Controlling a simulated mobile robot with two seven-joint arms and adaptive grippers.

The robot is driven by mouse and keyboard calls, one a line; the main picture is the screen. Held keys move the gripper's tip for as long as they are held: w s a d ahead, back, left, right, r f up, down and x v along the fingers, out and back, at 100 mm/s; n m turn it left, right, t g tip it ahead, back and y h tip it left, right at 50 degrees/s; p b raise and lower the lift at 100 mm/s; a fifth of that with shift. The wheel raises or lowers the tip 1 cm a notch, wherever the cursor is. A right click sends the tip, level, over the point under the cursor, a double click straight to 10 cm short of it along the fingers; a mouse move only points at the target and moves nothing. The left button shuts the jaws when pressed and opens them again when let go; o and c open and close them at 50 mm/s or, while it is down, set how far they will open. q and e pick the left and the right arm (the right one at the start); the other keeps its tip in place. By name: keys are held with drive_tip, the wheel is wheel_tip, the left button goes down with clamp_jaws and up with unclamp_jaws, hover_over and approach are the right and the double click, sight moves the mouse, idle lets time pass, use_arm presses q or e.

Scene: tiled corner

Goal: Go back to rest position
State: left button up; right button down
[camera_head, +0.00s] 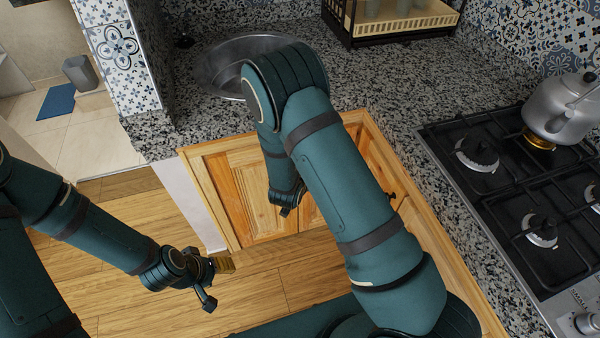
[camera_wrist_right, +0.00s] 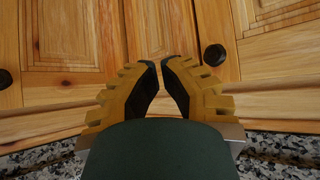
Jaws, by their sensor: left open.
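My left gripper (camera_head: 215,275) is low at the lower left of the head view, above the wooden floor. Its fingers are spread and nothing shows between them. My right arm rises from the bottom of the head view, bends over the counter edge and drops in front of the wooden cabinet; its gripper is not clear there. In the right wrist view my right gripper (camera_wrist_right: 160,66) has yellow fingers with dark pads. Their tips are close together with a narrow gap and nothing between them. They point toward the wooden cabinet doors (camera_wrist_right: 62,40).
A speckled granite counter (camera_head: 390,85) holds a round metal sink (camera_head: 215,70), a black rack (camera_head: 385,38) and a gas stove (camera_head: 505,215) with a silver kettle (camera_head: 560,108). Wooden cabinets (camera_head: 240,195) stand below. Open wooden floor (camera_head: 140,220) lies to the left.

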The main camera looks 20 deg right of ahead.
drive_tip(key=shift+s+a+r, duration=0.1)
drive_tip(key=shift+s+r, duration=1.05)
drive_tip(key=shift+s, duration=0.15)
drive_tip(key=s+a+f+n+g+y, duration=0.1)
drive_tip(key=s+a+n+g+y, duration=0.2)
drive_tip(key=s, duration=0.5)
drive_tip(key=s+a+f+n+g+y, duration=0.1)
drive_tip(key=s+a+n+g+y, duration=0.1)
drive_tip(key=s+a+y, duration=0.4)
drive_tip(key=s+a, duration=0.1)
drive_tip(key=s, duration=0.2)
drive_tip(key=shift+s+f+n+g+y, duration=0.2)
drive_tip(key=shift+n+g+y, duration=0.1)
drive_tip(key=shift+n+g, duration=0.1)
